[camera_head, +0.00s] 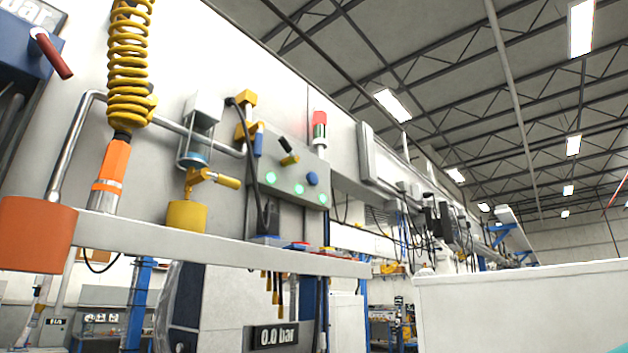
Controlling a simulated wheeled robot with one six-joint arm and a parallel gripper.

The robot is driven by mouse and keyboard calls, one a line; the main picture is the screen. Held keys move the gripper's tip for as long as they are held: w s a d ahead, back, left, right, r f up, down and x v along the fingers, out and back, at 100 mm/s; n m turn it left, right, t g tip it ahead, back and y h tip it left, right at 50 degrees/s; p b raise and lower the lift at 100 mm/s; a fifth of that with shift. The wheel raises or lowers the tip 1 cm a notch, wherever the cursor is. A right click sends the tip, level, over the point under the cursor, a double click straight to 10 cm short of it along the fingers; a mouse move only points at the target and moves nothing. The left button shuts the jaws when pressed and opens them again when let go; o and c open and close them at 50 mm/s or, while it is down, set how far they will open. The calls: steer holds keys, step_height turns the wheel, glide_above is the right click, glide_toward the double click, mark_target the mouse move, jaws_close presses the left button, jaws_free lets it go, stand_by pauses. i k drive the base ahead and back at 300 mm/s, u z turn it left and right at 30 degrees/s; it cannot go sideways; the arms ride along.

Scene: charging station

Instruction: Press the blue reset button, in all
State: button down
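A round blue button (312,178) sits on the sloped front of a grey control box (284,171), near its right end. I take it for the reset button, but no label on it is readable. A black lever with a yellow part (288,154) stands out from the box left of the button. Nothing covers the button. My gripper is not in view.
A light grey rail (210,247) runs below the box, with red parts (299,246) on it. A yellow coiled hose (129,65), orange cylinder (36,235) and yellow valve (205,179) stand left. A white panel (520,305) fills the lower right.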

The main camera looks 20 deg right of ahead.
mark_target(312, 178)
steer(key=u, duration=1.45)
steer(key=i, duration=1.05)
steer(key=z, duration=2.8)
